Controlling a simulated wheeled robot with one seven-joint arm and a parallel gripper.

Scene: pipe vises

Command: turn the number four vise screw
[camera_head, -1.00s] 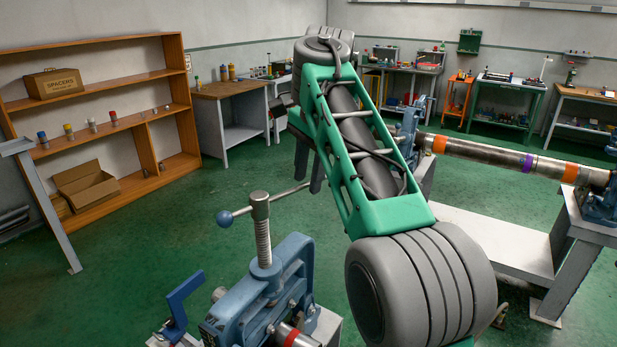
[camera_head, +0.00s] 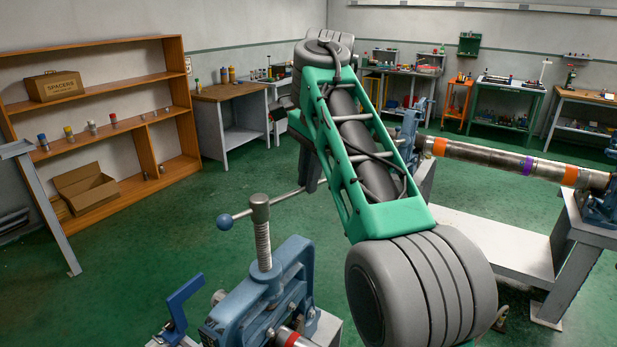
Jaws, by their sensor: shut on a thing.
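A blue vise (camera_head: 262,307) stands at the bottom centre, with an upright threaded screw (camera_head: 263,245) topped by a grey head. A thin handle bar (camera_head: 281,202) passes through the head, with a blue ball (camera_head: 225,222) on its left end. The number on the vise cannot be read. My gripper (camera_head: 313,182) hangs behind my green arm, at the right end of the bar. It is shut on the handle bar; the grip itself is partly hidden. A pipe (camera_head: 287,337) with a red band shows in the vise at the bottom edge.
A long banded pipe (camera_head: 500,155) lies in other blue vises at right, above a pale bench (camera_head: 490,240). A wooden shelf (camera_head: 92,45) stands at left, workbenches along the back. A blue bracket (camera_head: 180,300) stands left of the vise. Green floor is open between.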

